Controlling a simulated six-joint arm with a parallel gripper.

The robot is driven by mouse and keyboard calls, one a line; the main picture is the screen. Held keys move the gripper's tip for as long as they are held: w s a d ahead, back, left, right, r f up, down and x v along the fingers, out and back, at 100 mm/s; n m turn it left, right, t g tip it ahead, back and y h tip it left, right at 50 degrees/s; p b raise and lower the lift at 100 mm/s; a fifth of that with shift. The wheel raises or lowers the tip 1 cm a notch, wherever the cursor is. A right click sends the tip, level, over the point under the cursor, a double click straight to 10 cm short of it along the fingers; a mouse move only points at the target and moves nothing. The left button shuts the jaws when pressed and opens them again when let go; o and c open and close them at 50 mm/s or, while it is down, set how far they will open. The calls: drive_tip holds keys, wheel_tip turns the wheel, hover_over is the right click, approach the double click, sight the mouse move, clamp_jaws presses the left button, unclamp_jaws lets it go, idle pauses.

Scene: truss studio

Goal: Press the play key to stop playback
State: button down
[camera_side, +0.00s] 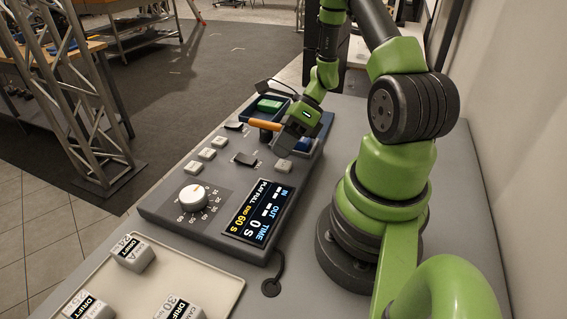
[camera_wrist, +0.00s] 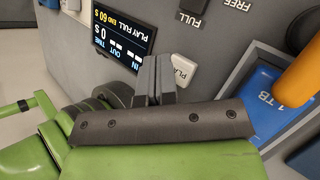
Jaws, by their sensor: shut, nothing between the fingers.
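The play key (camera_wrist: 184,70) is a pale key marked PLAY, beside the display in the wrist view. My gripper's fingers partly cover it there. In the side view a pale key (camera_side: 283,166) sits just below my gripper (camera_side: 284,149), near the display's upper corner. My gripper (camera_wrist: 157,62) is shut and empty, with its fingertips close to the key. I cannot tell whether they touch it. The display (camera_side: 258,211) reads PLAY FULL, END 60 S and TIME 0 S; it also shows in the wrist view (camera_wrist: 124,32).
An orange cylinder (camera_side: 264,125) is close to my gripper. A blue piece marked 1 TB (camera_wrist: 275,105) lies in a tray. Other pale keys (camera_side: 207,154), black switches (camera_side: 245,159) and a white knob (camera_side: 194,196) are on the panel. Labelled blocks (camera_side: 133,254) stand on a pale tray.

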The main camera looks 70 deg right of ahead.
sight(283, 162)
idle(0.7)
drive_tip(key=shift+f, duration=0.4)
drive_tip(key=shift+f, duration=0.6)
idle(0.7)
drive_tip(key=shift+r, duration=0.1)
drive_tip(key=shift+s+r, duration=0.1)
drive_tip(key=shift+r, duration=0.7)
drive_tip(key=shift+r, duration=2.55)
